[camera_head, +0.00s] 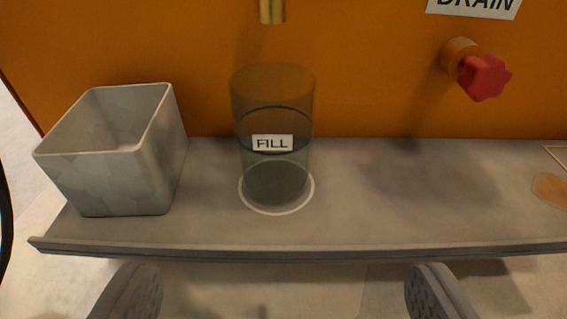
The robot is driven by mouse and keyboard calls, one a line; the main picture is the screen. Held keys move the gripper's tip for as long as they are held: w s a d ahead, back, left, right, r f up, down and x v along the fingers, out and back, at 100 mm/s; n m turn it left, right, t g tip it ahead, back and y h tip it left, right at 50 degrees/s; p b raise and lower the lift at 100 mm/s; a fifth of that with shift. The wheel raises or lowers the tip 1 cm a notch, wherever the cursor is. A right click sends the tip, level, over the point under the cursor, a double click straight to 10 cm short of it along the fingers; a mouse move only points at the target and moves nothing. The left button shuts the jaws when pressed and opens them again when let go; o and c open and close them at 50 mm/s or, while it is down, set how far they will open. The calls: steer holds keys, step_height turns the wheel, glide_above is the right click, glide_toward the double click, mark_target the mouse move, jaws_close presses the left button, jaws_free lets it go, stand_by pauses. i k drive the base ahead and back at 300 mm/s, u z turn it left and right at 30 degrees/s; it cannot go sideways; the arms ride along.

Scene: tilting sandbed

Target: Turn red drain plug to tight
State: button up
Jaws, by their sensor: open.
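The red drain plug (484,77) is a star-shaped knob on a short orange-brown stem, sticking out of the orange panel at the upper right. A white sign (475,6) reading "DRAIN" is above it, cut off by the top edge. Whether the plug is loose or tight cannot be told. My gripper (287,293) is at the bottom of the view with its two fingers wide apart. It is empty, in front of the shelf and well below and left of the plug.
A grey shelf (380,225) runs along the orange panel (375,75). A clear cylinder labelled "FILL" (272,142) stands in a white ring under a brass spout (271,10). A grey open box (118,175) stands at left. The shelf below the plug is clear.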

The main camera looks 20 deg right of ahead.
mark_target(484, 77)
steer(key=z, duration=0.05)
steer(key=k, duration=0.9)
